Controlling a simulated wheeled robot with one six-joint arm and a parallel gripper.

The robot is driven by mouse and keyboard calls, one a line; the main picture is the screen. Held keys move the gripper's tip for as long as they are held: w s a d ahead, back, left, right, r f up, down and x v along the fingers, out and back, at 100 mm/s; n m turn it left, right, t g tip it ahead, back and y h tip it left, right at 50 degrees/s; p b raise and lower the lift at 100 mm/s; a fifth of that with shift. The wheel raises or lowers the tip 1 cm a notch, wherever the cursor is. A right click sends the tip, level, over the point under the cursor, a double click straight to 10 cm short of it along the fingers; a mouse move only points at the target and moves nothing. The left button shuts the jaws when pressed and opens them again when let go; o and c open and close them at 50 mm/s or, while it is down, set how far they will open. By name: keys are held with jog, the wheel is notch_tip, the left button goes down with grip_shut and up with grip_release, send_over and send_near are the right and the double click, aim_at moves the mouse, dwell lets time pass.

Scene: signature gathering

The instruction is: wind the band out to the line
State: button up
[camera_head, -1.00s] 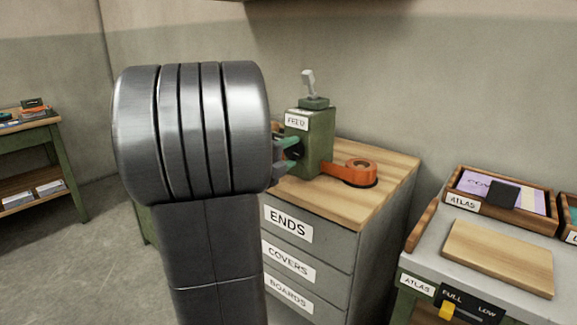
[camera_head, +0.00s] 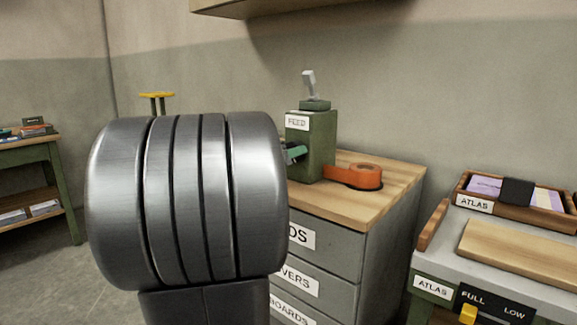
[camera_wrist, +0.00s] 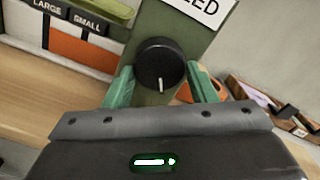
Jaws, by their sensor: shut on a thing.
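A green box labelled FEED (camera_head: 311,140) stands on the wooden top of the drawer cabinet, with a pale lever on top. In the wrist view, a round black knob (camera_wrist: 160,62) with a white pointer mark sits on its face. The pointer aims down in that picture. My gripper (camera_wrist: 160,78) has its green fingers on both sides of the knob and is shut on it. In the head view my gripper (camera_head: 295,152) is partly hidden behind my grey arm.
An orange dispenser (camera_head: 362,176) sits right of the box on the cabinet top (camera_head: 350,208). A grey table with an ATLAS tray (camera_head: 474,204) and a wooden board (camera_head: 520,255) is at right. LARGE and SMALL labels (camera_wrist: 68,15) show at left in the wrist view.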

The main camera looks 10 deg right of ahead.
jog(key=shift+f+m+b, duration=0.1)
jog(key=shift+m+b, duration=0.25)
jog(key=shift+m, duration=0.25)
jog(key=o, duration=1)
jog(key=shift+c, duration=0.2)
jog(key=p+v, duration=0.2)
jog(key=v, duration=1.1)
jog(key=shift+s+a, duration=0.2)
jog(key=shift+a, duration=0.1)
jog(key=b+x, duration=0.2)
jog(key=x, duration=1.1)
jog(key=shift+w+d, duration=0.25)
jog(key=shift+d, duration=0.05)
